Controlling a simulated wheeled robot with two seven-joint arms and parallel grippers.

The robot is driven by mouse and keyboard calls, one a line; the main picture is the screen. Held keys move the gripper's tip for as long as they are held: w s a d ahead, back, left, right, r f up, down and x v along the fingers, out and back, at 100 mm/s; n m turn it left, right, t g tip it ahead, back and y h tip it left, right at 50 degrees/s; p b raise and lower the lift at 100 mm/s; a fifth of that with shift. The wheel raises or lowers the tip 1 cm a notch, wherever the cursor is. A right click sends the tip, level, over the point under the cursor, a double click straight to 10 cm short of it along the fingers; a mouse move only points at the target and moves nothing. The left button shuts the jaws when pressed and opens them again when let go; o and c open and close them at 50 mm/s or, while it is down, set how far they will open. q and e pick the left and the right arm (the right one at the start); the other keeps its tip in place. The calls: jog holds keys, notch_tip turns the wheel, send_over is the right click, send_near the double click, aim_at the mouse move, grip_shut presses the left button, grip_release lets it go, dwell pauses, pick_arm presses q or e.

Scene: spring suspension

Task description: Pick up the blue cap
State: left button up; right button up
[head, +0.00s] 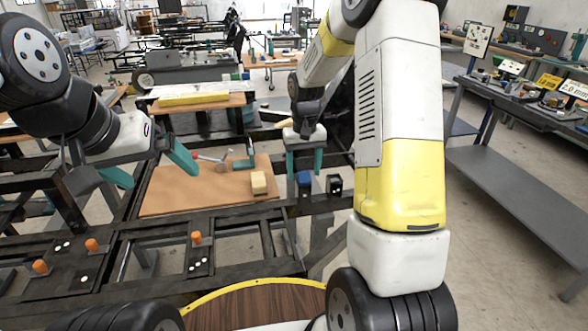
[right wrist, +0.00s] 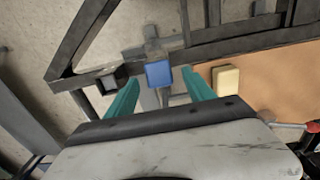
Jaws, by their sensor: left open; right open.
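The blue cap (head: 304,181) is a small blue block shape at the dark metal frame, right of the wooden board. In the right wrist view, the blue cap (right wrist: 158,73) appears between and just beyond my teal fingertips. My right gripper (head: 304,172) is open and empty, pointing down over the blue cap. I cannot tell how much height separates them. My left gripper (head: 155,172) is open and empty, above the left part of the board.
A black cap (head: 334,184) sits just right of the blue one. A cream block (head: 259,183) lies on the wooden board (head: 190,195), with a red-tipped tool (head: 210,157) behind it. Orange knobs (head: 92,245) stand on the frame at the front left. A grey workbench (head: 515,150) is at right.

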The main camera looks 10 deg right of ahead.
notch_tip(320, 180, down, 2)
grip_shut()
dwell(0.4)
